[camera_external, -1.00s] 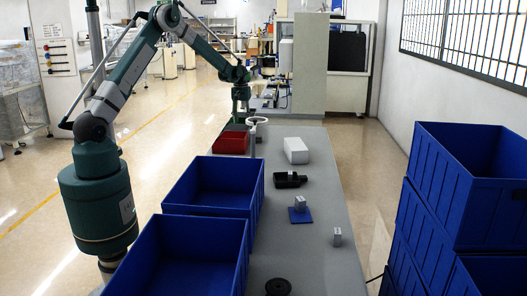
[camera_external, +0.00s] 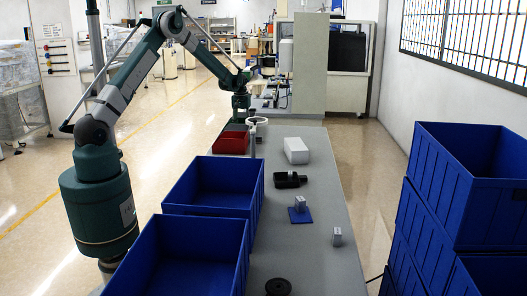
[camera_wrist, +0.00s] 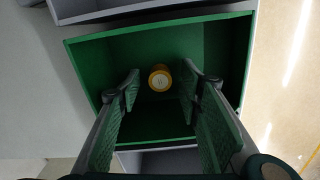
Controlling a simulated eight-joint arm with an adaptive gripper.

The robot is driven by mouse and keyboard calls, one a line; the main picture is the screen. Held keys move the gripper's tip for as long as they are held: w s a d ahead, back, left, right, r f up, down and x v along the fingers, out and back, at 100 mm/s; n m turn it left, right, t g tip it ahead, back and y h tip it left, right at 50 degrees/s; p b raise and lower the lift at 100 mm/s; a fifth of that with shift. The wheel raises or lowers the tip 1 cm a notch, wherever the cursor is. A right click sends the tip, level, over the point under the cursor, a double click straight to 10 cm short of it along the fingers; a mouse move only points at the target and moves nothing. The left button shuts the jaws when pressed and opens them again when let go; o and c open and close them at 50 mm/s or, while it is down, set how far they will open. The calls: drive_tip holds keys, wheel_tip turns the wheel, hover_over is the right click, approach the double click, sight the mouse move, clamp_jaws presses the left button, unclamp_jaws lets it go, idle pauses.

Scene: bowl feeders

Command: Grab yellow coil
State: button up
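The yellow coil (camera_wrist: 160,78) shows in the wrist view as a small yellow ring with a pale centre. It lies inside a green bin (camera_wrist: 88,60), near its middle. My gripper (camera_wrist: 160,90) is open, with one finger to the left and one to the right of the coil in the picture. I see no contact between fingers and coil. In the external view my gripper (camera_external: 239,116) points down at the far end of the table, behind a red bin (camera_external: 231,142). The coil cannot be made out there.
Two large blue bins (camera_external: 176,186) stand along the table's left side. A white box (camera_external: 296,150), a black part (camera_external: 290,180), a grey block on a blue plate (camera_external: 302,217) and a black disc (camera_external: 278,287) lie on the grey table (camera_external: 320,265). Blue crates (camera_external: 460,200) are stacked at right.

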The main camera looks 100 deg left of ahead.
drive_tip(key=shift+c, duration=0.2)
drive_tip(key=c, duration=0.9)
drive_tip(key=shift+r, duration=0.15)
drive_tip(key=shift+c, duration=0.2)
wheel_tip(320, 180, up, 10)
drive_tip(key=p, duration=0.2)
idle(0.4)
